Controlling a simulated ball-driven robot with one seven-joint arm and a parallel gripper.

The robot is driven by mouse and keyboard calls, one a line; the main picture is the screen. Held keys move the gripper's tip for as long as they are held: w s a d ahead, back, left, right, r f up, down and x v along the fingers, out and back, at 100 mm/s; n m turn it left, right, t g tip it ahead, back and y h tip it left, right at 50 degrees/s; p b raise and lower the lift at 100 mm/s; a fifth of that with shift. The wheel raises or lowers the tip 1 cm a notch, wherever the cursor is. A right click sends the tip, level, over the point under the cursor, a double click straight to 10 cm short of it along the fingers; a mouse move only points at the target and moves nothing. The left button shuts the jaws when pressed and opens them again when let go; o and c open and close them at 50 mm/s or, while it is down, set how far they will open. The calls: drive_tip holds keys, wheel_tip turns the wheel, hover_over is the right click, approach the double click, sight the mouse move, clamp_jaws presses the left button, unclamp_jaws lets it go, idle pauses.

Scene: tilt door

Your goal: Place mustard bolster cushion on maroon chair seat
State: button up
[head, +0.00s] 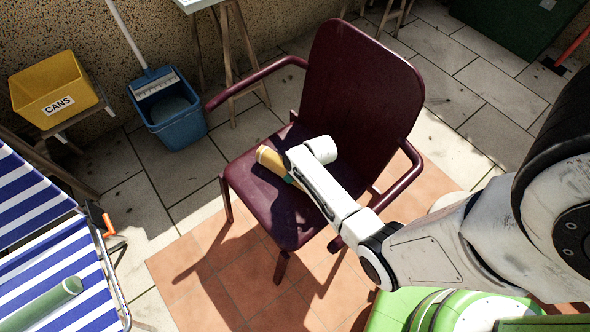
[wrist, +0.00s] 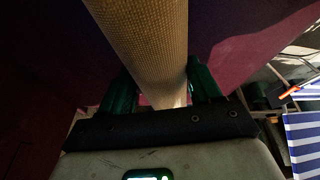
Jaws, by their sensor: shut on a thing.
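The maroon chair (head: 362,85) stands in the middle of the head view, its bare seat (head: 247,190) facing up. The mustard bolster cushion (head: 270,159) is over the seat, between the armrests; I cannot tell whether it touches the seat. My gripper (head: 291,181) is shut on the cushion, and only a bit of a green finger shows there behind my arm. In the wrist view the cushion (wrist: 148,42) runs up from between the two green fingers (wrist: 160,92), with maroon chair surfaces behind it. Part of the cushion is hidden by my arm in the head view.
A blue and white striped lounger (head: 60,265) with a green bolster (head: 42,304) is at the lower left. A blue mop bucket (head: 172,122) and a yellow bin marked CANS (head: 52,90) stand at the back left. The chair's armrests (head: 245,82) flank the seat.

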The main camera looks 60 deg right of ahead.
drive_tip(key=shift+f, duration=0.25)
drive_tip(key=o, duration=1.7)
drive_tip(key=shift+o, duration=0.2)
drive_tip(key=p+v, duration=0.2)
drive_tip(key=v, duration=0.8)
drive_tip(key=shift+s+r+p, duration=0.15)
drive_tip(key=shift+r+p, duration=0.15)
drive_tip(key=shift+a, duration=0.1)
drive_tip(key=s+a+r+g+p, duration=0.1)
drive_tip(key=s+a+r+p, duration=0.1)
drive_tip(key=s+a+r, duration=0.3)
drive_tip(key=s+a+r+n+g+p, duration=0.1)
drive_tip(key=s+a+r, duration=0.4)
drive_tip(key=a+r, duration=0.6)
drive_tip(key=shift+r+g+p, duration=0.65)
drive_tip(key=shift+r+g, duration=0.15)
